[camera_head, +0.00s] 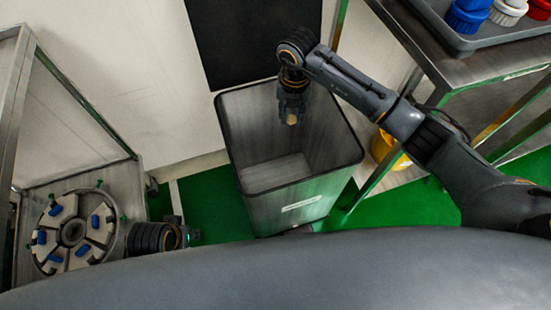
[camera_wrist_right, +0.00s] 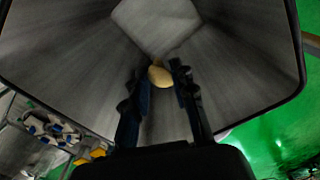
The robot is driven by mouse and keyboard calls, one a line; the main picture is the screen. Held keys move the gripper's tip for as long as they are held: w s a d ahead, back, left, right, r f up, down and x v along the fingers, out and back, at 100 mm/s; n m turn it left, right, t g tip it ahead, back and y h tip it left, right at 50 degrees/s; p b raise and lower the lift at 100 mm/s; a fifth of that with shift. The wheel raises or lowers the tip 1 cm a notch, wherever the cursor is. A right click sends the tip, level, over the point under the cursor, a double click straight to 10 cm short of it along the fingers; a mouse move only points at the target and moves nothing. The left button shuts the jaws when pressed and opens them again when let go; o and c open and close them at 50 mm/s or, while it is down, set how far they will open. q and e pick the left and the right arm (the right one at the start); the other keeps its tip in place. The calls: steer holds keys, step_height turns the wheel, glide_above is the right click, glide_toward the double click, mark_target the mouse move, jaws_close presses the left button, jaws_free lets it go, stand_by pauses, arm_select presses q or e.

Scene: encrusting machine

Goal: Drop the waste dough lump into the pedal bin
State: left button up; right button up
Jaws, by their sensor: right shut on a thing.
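The waste dough lump (camera_head: 292,119) is small and pale beige. It sits between the fingertips of my right gripper (camera_head: 291,106), which is shut on it and points down over the open bin. In the right wrist view the lump (camera_wrist_right: 160,76) shows between the two dark fingers, with the bin's inside behind it. The pedal bin (camera_head: 290,187) is a tall grey box with a dark rim, open at the top; its visible floor looks empty. Part of my left arm shows at the lower left, but its gripper cannot be made out clearly.
A dark panel (camera_head: 252,40) rises behind the bin, perhaps its raised lid. A steel table (camera_head: 470,68) with a grey tray stands at the right, a yellow container (camera_head: 388,150) beneath. A round segmented machine part (camera_head: 73,232) is at the lower left. The floor is green.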

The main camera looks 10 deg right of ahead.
steer(key=o, duration=0.8)
steer(key=shift+o, duration=0.2)
step_height(320, 180, up, 8)
steer(key=shift+f, duration=0.25)
steer(key=shift+f, duration=0.1)
